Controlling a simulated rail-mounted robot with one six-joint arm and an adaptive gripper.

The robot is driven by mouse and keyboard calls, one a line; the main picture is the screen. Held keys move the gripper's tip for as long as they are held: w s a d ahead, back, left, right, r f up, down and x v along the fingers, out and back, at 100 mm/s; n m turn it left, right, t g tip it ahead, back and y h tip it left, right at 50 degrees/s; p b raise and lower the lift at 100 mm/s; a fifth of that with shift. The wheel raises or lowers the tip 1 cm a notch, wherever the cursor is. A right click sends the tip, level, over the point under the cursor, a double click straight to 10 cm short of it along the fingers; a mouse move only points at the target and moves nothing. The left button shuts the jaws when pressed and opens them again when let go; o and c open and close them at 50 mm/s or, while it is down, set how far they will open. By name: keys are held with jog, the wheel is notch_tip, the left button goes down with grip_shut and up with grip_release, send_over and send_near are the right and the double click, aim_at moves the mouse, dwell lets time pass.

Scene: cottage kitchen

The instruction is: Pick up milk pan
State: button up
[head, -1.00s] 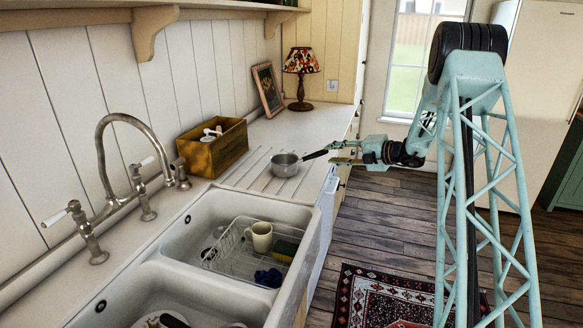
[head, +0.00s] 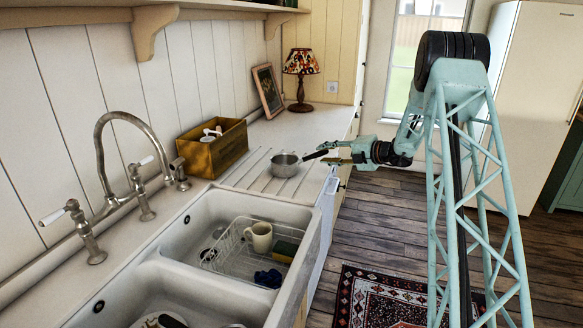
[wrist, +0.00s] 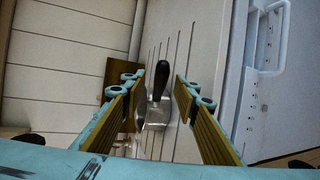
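The milk pan (head: 284,165) is a small silver pan with a dark handle (head: 312,156) pointing right. It stands on the ribbed draining board beside the sink. My gripper (head: 332,153) is open at the handle's end, level with it at the counter's right edge. In the wrist view, the pan (wrist: 154,115) and its dark handle (wrist: 159,78) show between the two spread fingers of my gripper (wrist: 160,105). The fingers appear apart from the handle on both sides. Part of the pan's bowl is hidden low in the wrist view.
A wooden box (head: 213,145) stands behind the pan, with the tap (head: 122,180) to its left. The double sink (head: 262,205) in front holds a wire rack with a cream mug (head: 260,237). A lamp (head: 300,75) and picture frame (head: 268,90) stand farther back. The counter between is clear.

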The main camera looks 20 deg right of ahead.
jog(key=shift+b+x, duration=0.5)
jog(key=shift+x, duration=1.3)
jog(key=shift+d, duration=0.1)
jog(key=shift+c, duration=0.3)
grip_shut()
